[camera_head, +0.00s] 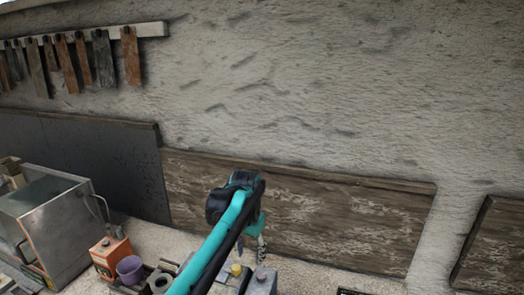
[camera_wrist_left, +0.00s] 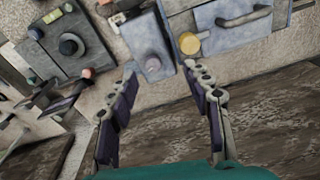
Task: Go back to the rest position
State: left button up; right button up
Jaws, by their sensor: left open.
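My left arm comes up from the bottom of the head view, and its gripper (camera_head: 261,247) hangs over the back of the bench, in front of the wooden panel. In the left wrist view the two fingers of my left gripper (camera_wrist_left: 160,78) are spread wide with nothing between them. My right gripper is in neither view. No plaster sphere can be made out for sure.
A metal box (camera_head: 68,228) stands at the left, with an orange carton (camera_head: 108,258) and a purple cup (camera_head: 130,269) beside it. A wooden panel (camera_head: 310,218) leans along the rough wall. Tools hang from a rail (camera_head: 150,29).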

pick_arm(q)
jog(key=s+a+f+n+t+b, duration=0.1)
jog(key=s+a+f+b, duration=0.3)
jog(key=s+f, duration=0.4)
jog(key=s+a+f+n+t+b, duration=0.2)
jog(key=s+a+f+b, duration=0.3)
jog(key=s, duration=0.4)
jog(key=s+a+f+n+t+b, duration=0.2)
jog(key=s+a+f+t+b, duration=0.1)
jog(key=s+a+f+b, duration=0.2)
jog(key=s+f+b, duration=0.2)
jog(key=s+f, duration=0.2)
jog(key=f, duration=0.1)
jog(key=shift+a+f, duration=0.15)
jog(key=shift+f, duration=0.2)
